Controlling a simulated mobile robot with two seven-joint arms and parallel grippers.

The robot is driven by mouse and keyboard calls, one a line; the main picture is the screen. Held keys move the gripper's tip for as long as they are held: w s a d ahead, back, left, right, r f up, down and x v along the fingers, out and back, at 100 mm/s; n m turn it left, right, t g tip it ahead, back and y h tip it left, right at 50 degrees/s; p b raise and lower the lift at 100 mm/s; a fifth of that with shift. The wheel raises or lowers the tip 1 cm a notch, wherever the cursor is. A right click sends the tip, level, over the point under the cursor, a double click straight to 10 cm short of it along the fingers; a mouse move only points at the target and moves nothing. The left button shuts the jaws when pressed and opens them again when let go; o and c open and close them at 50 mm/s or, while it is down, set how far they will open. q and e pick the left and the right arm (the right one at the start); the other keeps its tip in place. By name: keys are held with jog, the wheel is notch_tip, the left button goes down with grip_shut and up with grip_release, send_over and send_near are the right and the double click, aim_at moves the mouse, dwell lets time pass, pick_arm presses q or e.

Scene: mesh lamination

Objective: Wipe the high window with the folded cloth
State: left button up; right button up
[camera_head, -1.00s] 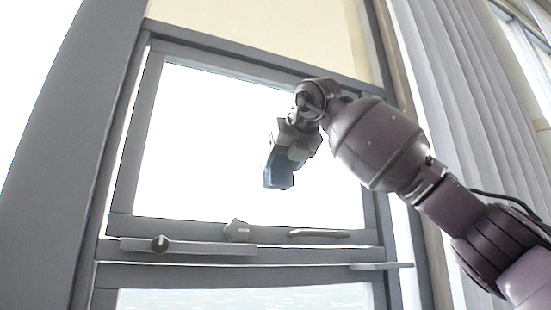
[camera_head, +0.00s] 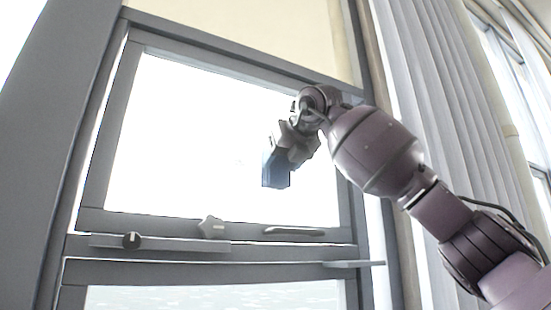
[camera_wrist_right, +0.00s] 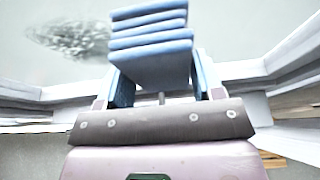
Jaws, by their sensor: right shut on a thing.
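The high window (camera_head: 190,130) is a bright pane in a grey frame, seen from below in the head view. My right gripper (camera_head: 288,146) is raised in front of the pane's right half. It is shut on the folded blue cloth (camera_head: 274,170). In the right wrist view the cloth (camera_wrist_right: 150,42) shows as several stacked blue layers between the fingers. A grey, speckled smudge (camera_wrist_right: 75,38) lies on the pale pane left of the cloth there. I cannot tell whether the cloth touches the glass. My left gripper is not in view.
A grey pleated curtain (camera_head: 425,90) hangs at the right, behind my right arm.

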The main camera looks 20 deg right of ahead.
jog(key=shift+a+f, duration=0.1)
jog(key=shift+s+a, duration=0.15)
jog(key=shift+a, duration=5.3)
jog(key=shift+r, duration=1.35)
jog(key=shift+d, duration=3.6)
jog(key=shift+a, duration=0.1)
jog(key=shift+a, duration=3.5)
